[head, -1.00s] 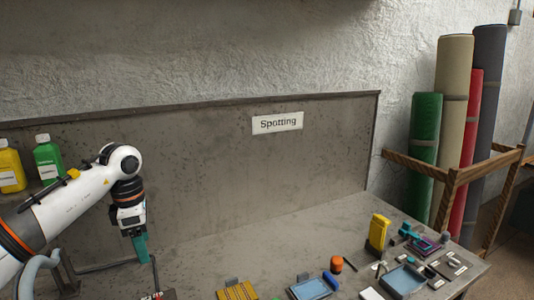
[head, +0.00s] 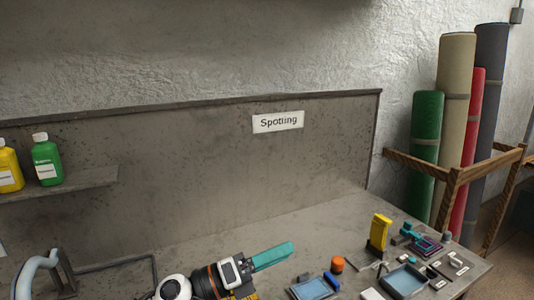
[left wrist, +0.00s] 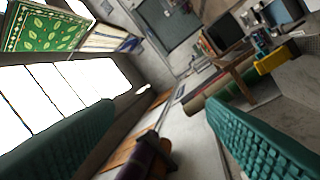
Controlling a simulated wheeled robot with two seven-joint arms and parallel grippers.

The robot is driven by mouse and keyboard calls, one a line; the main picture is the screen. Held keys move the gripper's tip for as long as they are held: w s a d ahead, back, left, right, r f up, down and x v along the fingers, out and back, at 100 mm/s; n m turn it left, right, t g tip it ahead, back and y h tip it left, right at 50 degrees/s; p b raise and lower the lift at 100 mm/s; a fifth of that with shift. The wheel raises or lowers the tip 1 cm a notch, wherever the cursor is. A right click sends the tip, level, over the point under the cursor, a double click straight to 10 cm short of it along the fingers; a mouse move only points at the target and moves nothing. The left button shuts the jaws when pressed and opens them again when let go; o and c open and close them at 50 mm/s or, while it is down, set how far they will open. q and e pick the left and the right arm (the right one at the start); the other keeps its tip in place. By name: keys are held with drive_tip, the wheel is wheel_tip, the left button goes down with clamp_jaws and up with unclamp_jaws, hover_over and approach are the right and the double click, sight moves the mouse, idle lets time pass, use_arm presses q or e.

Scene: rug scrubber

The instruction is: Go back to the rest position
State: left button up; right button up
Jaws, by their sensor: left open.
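My left gripper (head: 272,256) shows at the bottom middle of the head view, low over the front of the bench, with its teal fingers pointing right and a little away. In the left wrist view its two teal fingers (left wrist: 150,135) stand wide apart at the left and right edges, with nothing between them. It is open and empty. My right gripper is not in view. The grey bench (head: 330,225) carries a yellow block-like holder (head: 379,232), an orange-capped item (head: 337,264) and a blue-topped tray (head: 314,288) to the right of the gripper.
A shelf (head: 85,184) holds a green bottle (head: 47,162) and a yellow bottle (head: 9,168). A metal rail (head: 115,262) and curved pipe stand at the left. Small parts and a second tray (head: 404,278) crowd the right. Rolled rugs (head: 455,110) stand beyond in a wooden rack (head: 452,175).

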use_arm(q)
drive_tip(key=s+a+f+n+t+y, duration=0.1)
drive_tip(key=a+f+n+t+y, duration=0.55)
drive_tip(key=n, duration=0.85)
drive_tip(key=s+a+f+n+t+y, duration=0.1)
drive_tip(key=a+f+n+t+y, duration=0.45)
drive_tip(key=a+n+y, duration=0.75)
drive_tip(key=s+a+f+n+g, duration=0.2)
drive_tip(key=s+f+n+g, duration=0.45)
drive_tip(key=s, duration=0.65)
drive_tip(key=s+a+f+n+g, duration=0.1)
drive_tip(key=s+f+n+g, duration=0.3)
drive_tip(key=s+f+g, duration=0.7)
wheel_tip(320, 180, down, 39)
drive_tip(key=s+b, duration=0.3)
drive_tip(key=b, duration=0.9)
drive_tip(key=s+a+f+b, duration=0.1)
drive_tip(key=s+f+b, duration=0.3)
drive_tip(key=s+f, duration=0.4)
drive_tip(key=s+a+f+b, duration=0.1)
drive_tip(key=s+f+b, duration=0.4)
drive_tip(key=f, duration=1.1)
drive_tip(key=s+m, duration=0.1)
drive_tip(key=s, duration=0.1)
drive_tip(key=shift+s+a, duration=0.35)
drive_tip(key=shift+a, duration=0.05)
